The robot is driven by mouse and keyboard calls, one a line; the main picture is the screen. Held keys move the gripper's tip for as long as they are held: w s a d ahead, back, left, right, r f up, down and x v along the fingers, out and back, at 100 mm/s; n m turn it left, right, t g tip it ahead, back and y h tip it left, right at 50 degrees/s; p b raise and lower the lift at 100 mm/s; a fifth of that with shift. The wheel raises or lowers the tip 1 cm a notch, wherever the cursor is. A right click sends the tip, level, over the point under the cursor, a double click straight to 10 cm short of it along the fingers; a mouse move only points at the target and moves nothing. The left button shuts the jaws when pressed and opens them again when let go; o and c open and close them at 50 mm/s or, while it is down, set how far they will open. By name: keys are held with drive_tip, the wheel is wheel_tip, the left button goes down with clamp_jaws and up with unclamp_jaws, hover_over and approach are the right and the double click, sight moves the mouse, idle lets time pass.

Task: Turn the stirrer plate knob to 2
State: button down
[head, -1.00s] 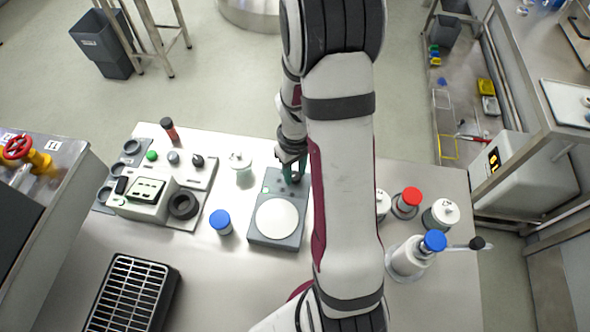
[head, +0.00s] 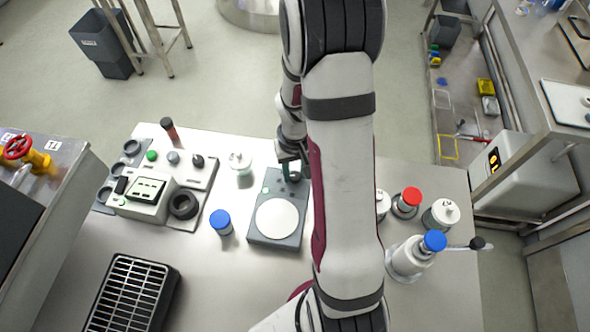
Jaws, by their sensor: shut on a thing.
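The stirrer plate (head: 257,239) is a dark grey box with a round white top plate (head: 277,219), lying in the middle of the bench. The knob's pointer and scale marks cannot be read.
A blue-capped bottle (head: 221,222) stands just left of the plate, and a white-capped bottle (head: 241,163) behind it. Red-, white- and blue-capped containers (head: 408,201) stand to the right. A black rack (head: 132,295) lies at the front left.

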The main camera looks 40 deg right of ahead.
sight(295, 176)
drive_tip(key=c, duration=0.5)
unclamp_jaws()
drive_tip(key=shift+c, duration=0.2)
wheel_tip(295, 176, up, 16)
